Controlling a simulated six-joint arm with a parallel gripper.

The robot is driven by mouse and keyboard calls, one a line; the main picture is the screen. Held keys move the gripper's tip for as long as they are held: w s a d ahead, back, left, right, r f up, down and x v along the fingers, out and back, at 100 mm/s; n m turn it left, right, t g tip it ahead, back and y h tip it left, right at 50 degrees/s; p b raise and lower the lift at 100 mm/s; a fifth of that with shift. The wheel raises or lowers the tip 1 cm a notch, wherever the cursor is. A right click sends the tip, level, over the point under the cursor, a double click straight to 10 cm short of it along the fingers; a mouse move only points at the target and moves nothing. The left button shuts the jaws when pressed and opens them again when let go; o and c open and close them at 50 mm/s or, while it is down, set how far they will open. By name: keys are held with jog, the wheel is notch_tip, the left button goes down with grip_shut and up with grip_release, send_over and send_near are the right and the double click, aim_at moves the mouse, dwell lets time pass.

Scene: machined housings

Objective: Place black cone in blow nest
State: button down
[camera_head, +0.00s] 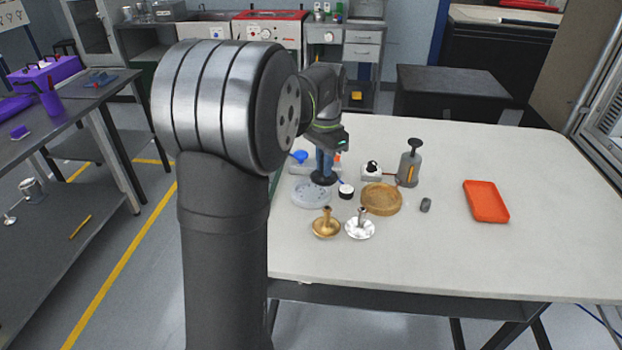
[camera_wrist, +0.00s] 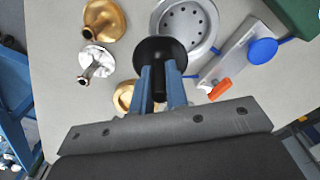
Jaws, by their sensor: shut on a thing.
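The black cone (camera_head: 323,179) hangs from my gripper (camera_head: 325,160), its wide flange downward. In the wrist view the black cone (camera_wrist: 153,49) has its stem between the blue fingers of my gripper (camera_wrist: 160,72), which is shut on it. A round grey dish with holes (camera_head: 308,196), which looks like the blow nest, lies just below and left of the cone. The dish also shows in the wrist view (camera_wrist: 203,42), its edge partly hidden by the cone. Whether the cone touches anything below cannot be told.
A gold cone (camera_head: 326,227) and a silver cone (camera_head: 360,230) stand in front. A grey fixture (camera_wrist: 236,56) with a blue knob and orange part is beside the dish. A round gold tray (camera_head: 381,208) and grey pump bottle (camera_head: 410,165) stand right. Table is clear around the orange tray (camera_head: 486,203).

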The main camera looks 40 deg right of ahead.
jog(key=w+f, duration=0.1)
jog(key=w, duration=0.1)
jog(key=w+a+f, duration=0.1)
jog(key=w, duration=0.1)
jog(key=shift+w+f, duration=0.1)
jog(key=shift+f, duration=2.15)
jog(key=shift+f, duration=0.15)
jog(key=c, duration=1.4)
grip_release()
notch_tip(320, 180, up, 12)
jog(key=shift+r, duration=0.2)
jog(key=shift+f, duration=0.15)
